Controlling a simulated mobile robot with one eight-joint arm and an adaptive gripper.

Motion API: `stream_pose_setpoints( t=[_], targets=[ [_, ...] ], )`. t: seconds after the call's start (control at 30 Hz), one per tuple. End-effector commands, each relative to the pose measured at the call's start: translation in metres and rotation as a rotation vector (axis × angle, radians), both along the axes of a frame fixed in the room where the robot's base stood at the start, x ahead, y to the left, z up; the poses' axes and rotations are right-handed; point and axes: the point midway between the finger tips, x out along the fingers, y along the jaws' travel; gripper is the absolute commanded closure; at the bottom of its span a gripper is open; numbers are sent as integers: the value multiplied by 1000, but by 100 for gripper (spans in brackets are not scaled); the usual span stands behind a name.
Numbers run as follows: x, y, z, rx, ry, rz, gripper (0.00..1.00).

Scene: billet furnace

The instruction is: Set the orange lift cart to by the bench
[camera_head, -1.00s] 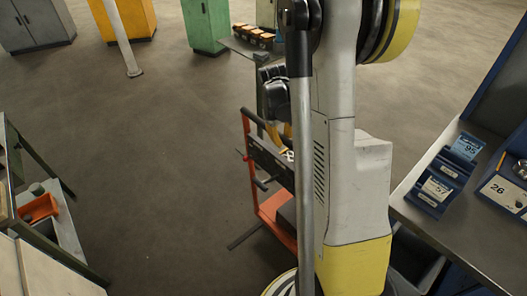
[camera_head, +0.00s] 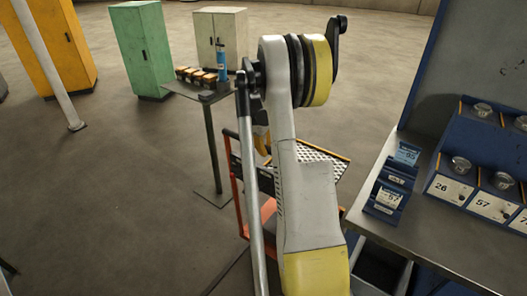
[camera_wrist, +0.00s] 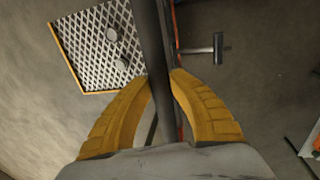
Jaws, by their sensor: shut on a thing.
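The orange lift cart (camera_head: 238,192) stands on the floor behind my arm in the head view. It has an orange frame, a dark crossbar and a perforated metal platform with orange edging. Part of it is hidden by my arm. In the wrist view the platform (camera_wrist: 105,45) shows at the upper left. My gripper (camera_wrist: 161,80) has its yellow fingers closed around a dark bar of the cart. In the head view the gripper is mostly hidden behind my arm. A grey-topped bench (camera_head: 425,245) stands at the right, a short way from the cart.
Blue numbered bins (camera_head: 470,195) stand on the bench, and an open grey bin (camera_head: 378,268) is under it. A small pedestal table (camera_head: 205,93) with several boxes and a blue bottle stands behind the cart. Green (camera_head: 142,50) and yellow (camera_head: 62,45) cabinets stand farther back. The left floor is largely clear.

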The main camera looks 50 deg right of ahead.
Motion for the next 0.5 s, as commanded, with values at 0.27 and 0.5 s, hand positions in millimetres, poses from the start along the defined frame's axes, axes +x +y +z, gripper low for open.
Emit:
stream_pose_setpoints(
  t=[0.27,0.5],
  targets=[
    [0,-7,1,-11,-4,-1,100],
    [0,-7,1,-11,-4,-2,54]
  ],
)
